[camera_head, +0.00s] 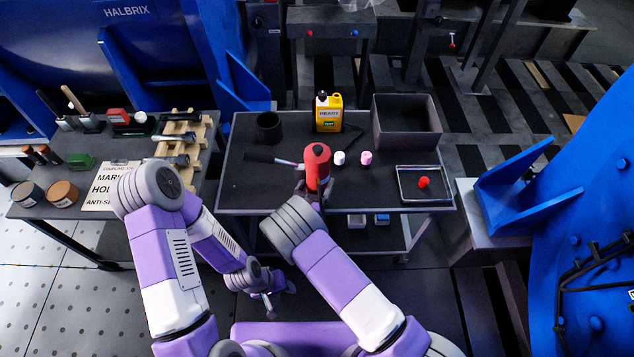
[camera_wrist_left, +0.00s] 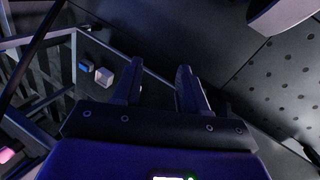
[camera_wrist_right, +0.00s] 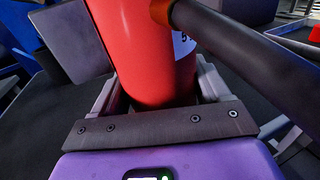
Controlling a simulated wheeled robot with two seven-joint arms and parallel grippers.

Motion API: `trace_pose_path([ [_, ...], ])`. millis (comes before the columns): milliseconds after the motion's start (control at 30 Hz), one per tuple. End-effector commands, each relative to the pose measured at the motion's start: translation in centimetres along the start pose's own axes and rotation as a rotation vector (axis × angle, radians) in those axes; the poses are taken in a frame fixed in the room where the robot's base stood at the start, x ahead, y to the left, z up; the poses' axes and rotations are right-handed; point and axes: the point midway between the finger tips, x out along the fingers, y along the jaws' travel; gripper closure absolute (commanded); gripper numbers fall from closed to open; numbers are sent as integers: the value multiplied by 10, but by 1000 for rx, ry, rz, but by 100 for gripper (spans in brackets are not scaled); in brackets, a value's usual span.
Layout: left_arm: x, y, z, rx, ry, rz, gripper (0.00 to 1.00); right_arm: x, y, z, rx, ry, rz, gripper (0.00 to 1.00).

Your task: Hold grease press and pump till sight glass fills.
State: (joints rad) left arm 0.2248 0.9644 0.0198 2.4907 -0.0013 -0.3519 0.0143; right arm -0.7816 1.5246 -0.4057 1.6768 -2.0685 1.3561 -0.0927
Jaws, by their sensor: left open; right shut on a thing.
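The red grease press (camera_head: 317,163) stands upright near the front middle of the cart. Its pump lever (camera_head: 265,158), with a dark grip, sticks out to the left. My right gripper (camera_head: 312,190) is shut on the press body, low down. In the right wrist view the red cylinder (camera_wrist_right: 145,45) fills the jaws, and the lever (camera_wrist_right: 250,62) crosses to the right past a white label. I cannot make out the sight glass. My left gripper (camera_head: 279,297) is open and empty, low in front of the cart and apart from the press; its fingers (camera_wrist_left: 160,85) show nothing between them.
On the cart (camera_head: 235,185) are a black cup (camera_head: 268,128), a yellow can (camera_head: 329,115), a grey bin (camera_head: 407,145), a white cap (camera_head: 340,158), a pink cap (camera_head: 366,158), and a shallow tray (camera_head: 402,196) with a red part (camera_head: 423,182). A cluttered table (camera_head: 35,212) stands left.

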Motion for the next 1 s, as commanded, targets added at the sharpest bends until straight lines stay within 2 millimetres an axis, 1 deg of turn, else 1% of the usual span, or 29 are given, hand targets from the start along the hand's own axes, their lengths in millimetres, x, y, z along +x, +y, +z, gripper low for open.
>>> trace_pose_path([
  [233,0,0,0,0,0,0,57,0,0,0,0,0,-1,73],
  [267,0,0,0,0,0,0,60,0,0,0,0,0,-1,73],
  [300,0,0,0,0,0,0,67,0,0,0,0,0,-1,73],
  [367,-1,0,-5,4,4,-1,76,0,0,0,0,0,-1,73],
  [400,-2,0,-10,8,7,-2,82,0,0,0,0,0,-1,73],
  [467,-4,0,-23,19,15,-5,91,0,0,0,0,0,-1,73],
  [500,-7,1,-35,30,23,-7,97,0,0,0,0,0,-1,73],
  [533,-10,1,-45,38,29,-11,100,0,0,0,0,0,-1,73],
  [567,-14,2,-56,48,35,-15,100,0,0,0,0,0,-1,73],
  [600,-20,2,-73,64,44,-22,100,0,0,0,0,0,-1,73],
  [667,-32,4,-100,88,58,-36,100,0,0,0,0,0,-1,73],
  [700,-43,5,-118,102,67,-49,100,0,0,0,0,0,-1,73],
  [767,-60,6,-143,124,80,-70,100,0,0,0,0,0,-1,73],
  [800,-73,6,-158,136,89,-85,100,0,0,0,0,0,-1,73],
  [867,-93,7,-180,151,104,-111,100,0,0,0,0,0,-1,73],
  [900,-108,8,-194,160,114,-129,100,0,0,0,0,1,-1,73],
  [967,-132,9,-212,169,128,-158,100,0,0,0,0,0,-1,73],
  [1000,-148,9,-224,173,138,-177,100,0,0,0,0,1,-1,73],
])
